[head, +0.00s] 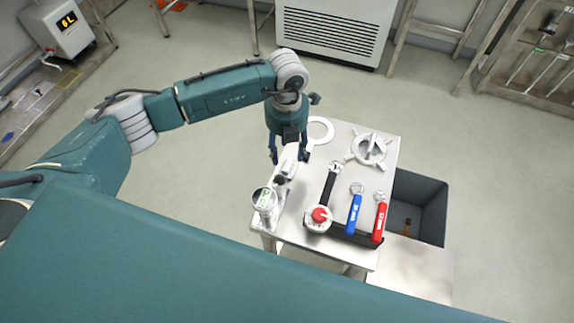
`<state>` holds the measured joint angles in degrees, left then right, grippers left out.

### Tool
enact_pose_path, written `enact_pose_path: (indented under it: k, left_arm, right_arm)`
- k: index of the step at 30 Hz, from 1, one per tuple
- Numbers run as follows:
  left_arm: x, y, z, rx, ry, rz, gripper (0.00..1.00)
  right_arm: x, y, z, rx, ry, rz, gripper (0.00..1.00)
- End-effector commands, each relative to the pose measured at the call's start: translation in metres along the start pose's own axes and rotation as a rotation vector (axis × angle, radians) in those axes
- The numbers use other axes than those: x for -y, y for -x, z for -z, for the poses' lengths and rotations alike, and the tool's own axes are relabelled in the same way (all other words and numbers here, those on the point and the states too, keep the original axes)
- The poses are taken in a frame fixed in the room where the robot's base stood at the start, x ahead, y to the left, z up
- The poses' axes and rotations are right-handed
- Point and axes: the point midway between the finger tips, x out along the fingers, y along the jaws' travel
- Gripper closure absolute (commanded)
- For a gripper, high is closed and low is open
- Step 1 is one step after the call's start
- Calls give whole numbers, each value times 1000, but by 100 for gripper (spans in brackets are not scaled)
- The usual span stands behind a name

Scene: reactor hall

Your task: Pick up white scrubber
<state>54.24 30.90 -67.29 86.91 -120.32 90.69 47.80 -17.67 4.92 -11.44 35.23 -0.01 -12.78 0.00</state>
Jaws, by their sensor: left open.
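A white, elongated tool (287,163), which looks like the white scrubber, stands near the left edge of a small light-grey table (385,160). My left gripper (288,156) comes down from above with its dark fingers apart, one on each side of the tool's upper part. I cannot tell whether the fingers touch it. The gripper and its fingers partly cover the tool's top. My right gripper is not in view.
Close by are a silvery can (264,200), a white ring (320,130), a round white piece with a red knob (319,216), a black wrench (332,182), blue (353,213) and red (379,220) tools, and a white handwheel (369,149). A dark bin (433,205) stands right.

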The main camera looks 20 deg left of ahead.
Motion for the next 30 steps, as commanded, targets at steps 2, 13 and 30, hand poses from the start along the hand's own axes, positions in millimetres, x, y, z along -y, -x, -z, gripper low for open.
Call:
enact_pose_path:
  k: [2,13,30]
  left_arm:
    - [0,-5,1,-1,0,1,51]
    - [-1,-50,7,-2,0,3,51]
    - [-1,-57,7,0,-1,3,96]
  right_arm:
    - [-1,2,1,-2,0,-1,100]
    - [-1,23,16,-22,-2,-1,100]
    - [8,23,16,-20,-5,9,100]
